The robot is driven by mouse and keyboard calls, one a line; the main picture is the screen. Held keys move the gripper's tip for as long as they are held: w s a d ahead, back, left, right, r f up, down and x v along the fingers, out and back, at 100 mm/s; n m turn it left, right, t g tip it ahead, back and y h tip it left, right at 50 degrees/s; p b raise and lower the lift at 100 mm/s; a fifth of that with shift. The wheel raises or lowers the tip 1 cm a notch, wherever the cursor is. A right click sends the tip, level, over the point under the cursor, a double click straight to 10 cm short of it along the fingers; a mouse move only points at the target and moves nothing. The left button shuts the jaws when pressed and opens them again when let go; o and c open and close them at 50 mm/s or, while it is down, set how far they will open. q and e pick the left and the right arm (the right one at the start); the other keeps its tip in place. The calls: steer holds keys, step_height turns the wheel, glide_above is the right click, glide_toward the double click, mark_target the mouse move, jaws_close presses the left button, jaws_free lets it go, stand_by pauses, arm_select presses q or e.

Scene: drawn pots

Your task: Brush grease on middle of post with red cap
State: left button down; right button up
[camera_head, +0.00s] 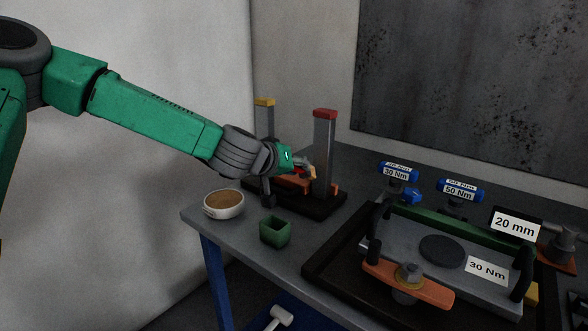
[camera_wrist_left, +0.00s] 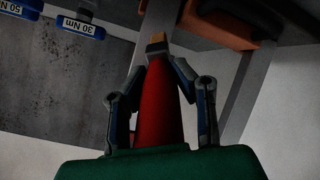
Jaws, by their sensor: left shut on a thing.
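The post with the red cap (camera_head: 325,113) stands upright on a dark base at the back of the table; its grey shaft (camera_head: 324,150) shows below the cap. My left gripper (camera_head: 298,171) is beside the shaft, on its left, at lower-middle height. It is shut on a brush with a red handle (camera_wrist_left: 158,105). The brush's tan tip (camera_wrist_left: 157,42) points at a grey post in the left wrist view. I cannot tell whether the tip touches the shaft. A white bowl (camera_head: 208,209) of brown stuff, perhaps grease, stands at the table's left. My right gripper is out of view.
A yellow-capped post (camera_head: 264,118) stands left of the red-capped one, partly hidden by my gripper. A green square cup (camera_head: 275,233) is in front. A black tray (camera_head: 322,262) with a grey plate and orange bar fills the right. Blue-labelled tools (camera_head: 398,172) stand behind it.

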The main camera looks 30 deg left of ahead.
arm_select(q)
steer(key=shift+w+d+r, duration=0.3)
steer(key=shift+d+r, duration=0.1)
steer(key=shift+d, duration=0.05)
steer(key=r+p, duration=0.2)
steer(key=p, duration=0.1)
steer(key=shift+a+r, duration=0.3)
steer(key=shift+a, duration=0.1)
steer(key=shift+s+d+r+p, duration=0.1)
steer(key=shift+d+r+p, duration=0.2)
steer(key=shift+p, duration=0.15)
step_height(320, 180, up, 3)
steer(key=p, duration=0.3)
steer(key=shift+a+r+p, duration=0.25)
steer(key=shift+a+p, duration=0.1)
steer(key=r+p, duration=0.3)
steer(key=shift+w+d, duration=0.2)
steer(key=shift+d, duration=0.1)
steer(key=shift+a+f+b, duration=0.15)
steer(key=shift+f+b, duration=0.25)
steer(key=shift+f, duration=0.25)
steer(key=shift+f+b, duration=0.55)
steer(key=shift+f, duration=0.15)
steer(key=shift+d+f, duration=0.3)
steer(key=shift+d, duration=0.05)
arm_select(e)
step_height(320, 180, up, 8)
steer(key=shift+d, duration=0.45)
